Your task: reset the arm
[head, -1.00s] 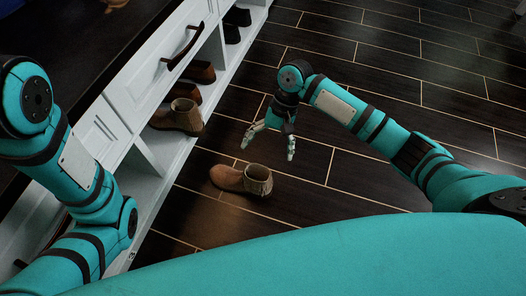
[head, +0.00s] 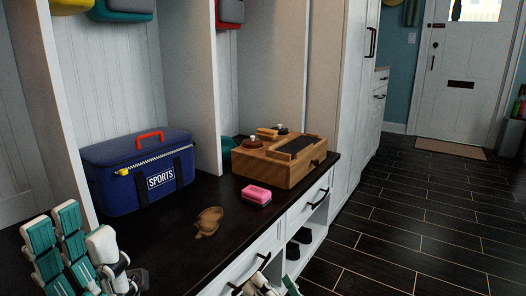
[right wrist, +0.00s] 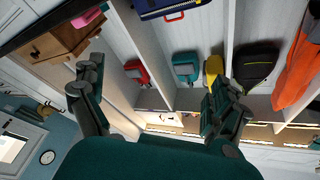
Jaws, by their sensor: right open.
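My left gripper (head: 78,232) shows at the lower left of the head view, fingers pointing up in front of the dark bench top (head: 185,245). I see nothing held in it, but its opening is unclear. My right gripper (head: 268,286) is only partly in the head view, at the bottom edge beside the bench drawers. In the right wrist view my right gripper (right wrist: 155,90) has its fingers wide apart with nothing between them. Most of the right arm is out of the head view.
On the bench are a blue sports bag (head: 140,170), a pink sponge (head: 256,194), a wooden box (head: 280,160) and a small brown item (head: 208,222). Shoes (head: 299,240) sit in the cubbies below. The dark floor (head: 420,225) at right is clear.

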